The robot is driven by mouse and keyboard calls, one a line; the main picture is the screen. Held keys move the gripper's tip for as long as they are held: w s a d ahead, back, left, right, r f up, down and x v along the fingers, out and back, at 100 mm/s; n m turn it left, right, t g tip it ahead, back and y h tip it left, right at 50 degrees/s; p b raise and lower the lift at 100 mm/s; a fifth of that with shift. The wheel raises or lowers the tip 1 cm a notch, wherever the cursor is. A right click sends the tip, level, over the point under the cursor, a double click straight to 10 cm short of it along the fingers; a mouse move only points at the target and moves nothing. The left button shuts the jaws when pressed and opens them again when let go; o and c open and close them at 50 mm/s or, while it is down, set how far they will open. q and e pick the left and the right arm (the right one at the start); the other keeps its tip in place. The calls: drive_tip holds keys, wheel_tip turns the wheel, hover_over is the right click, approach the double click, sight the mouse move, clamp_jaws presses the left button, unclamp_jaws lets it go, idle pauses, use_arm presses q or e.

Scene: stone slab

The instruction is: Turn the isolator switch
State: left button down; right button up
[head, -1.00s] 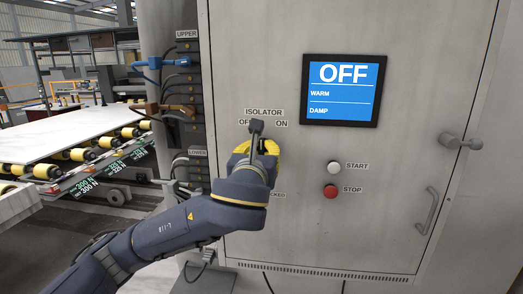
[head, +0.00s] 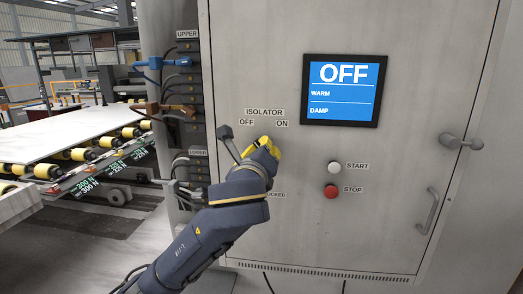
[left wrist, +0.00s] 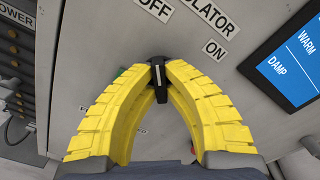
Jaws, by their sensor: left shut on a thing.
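The isolator switch is a black handle (left wrist: 158,78) on the grey cabinet door. In the left wrist view it stands between the two yellow fingertips, its long side pointing up towards the OFF label (left wrist: 155,8); the ON label (left wrist: 213,50) is to its right. My left gripper (head: 268,145) is shut on this handle, and it also shows in the left wrist view (left wrist: 160,72). In the head view the gripper hides the handle below the ISOLATOR label (head: 264,112). The cabinet screen (head: 340,90) reads OFF, WARM and DAMP. My right gripper is not in view.
A white START button (head: 334,168) and a red STOP button (head: 330,191) sit right of the gripper. A door latch (head: 461,141) and bar handle (head: 427,211) are farther right. Sockets with blue (head: 160,63) and brown (head: 160,107) plugs stand left.

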use_arm(q)
drive_tip(key=shift+r, duration=0.1)
idle(0.4)
drive_tip(key=c, duration=1.5)
unclamp_jaws()
drive_tip(key=shift+o, duration=0.2)
drive_tip(key=s+a, duration=0.1)
drive_tip(key=s, duration=0.6)
drive_tip(key=shift+s, duration=0.2)
drive_tip(key=shift+a, duration=0.1)
